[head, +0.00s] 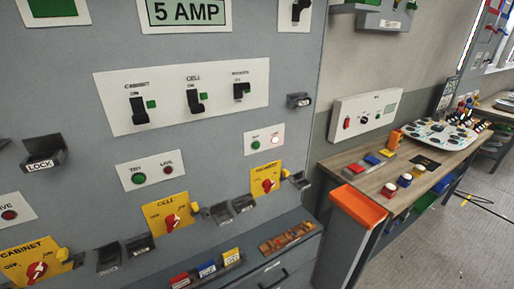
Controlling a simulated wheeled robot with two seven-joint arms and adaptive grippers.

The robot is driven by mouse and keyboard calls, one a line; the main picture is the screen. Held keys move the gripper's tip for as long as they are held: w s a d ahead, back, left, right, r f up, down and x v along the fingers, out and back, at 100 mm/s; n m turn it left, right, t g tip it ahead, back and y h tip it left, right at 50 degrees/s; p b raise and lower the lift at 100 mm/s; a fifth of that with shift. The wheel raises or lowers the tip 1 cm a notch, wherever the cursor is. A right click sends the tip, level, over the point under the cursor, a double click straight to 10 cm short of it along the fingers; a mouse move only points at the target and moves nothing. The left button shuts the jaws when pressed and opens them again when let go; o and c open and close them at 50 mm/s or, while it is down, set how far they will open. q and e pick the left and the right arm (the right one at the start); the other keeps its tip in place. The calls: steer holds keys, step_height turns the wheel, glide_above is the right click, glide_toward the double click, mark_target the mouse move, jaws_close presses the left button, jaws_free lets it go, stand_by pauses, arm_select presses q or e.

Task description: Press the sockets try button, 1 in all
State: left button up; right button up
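The grey panel (60,110) fills the left and middle of the head view. On its right side is a small white plate (264,131) below the right-hand switch (241,91), whose label appears to read SOCKETS. Neither of my grippers is in view.
Yellow plates with red rotary knobs (172,221) and black LOCK holders (40,156) stick out from the panel. A ledge below holds coloured tags (207,268). Grey floor (440,250) is open at lower right.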

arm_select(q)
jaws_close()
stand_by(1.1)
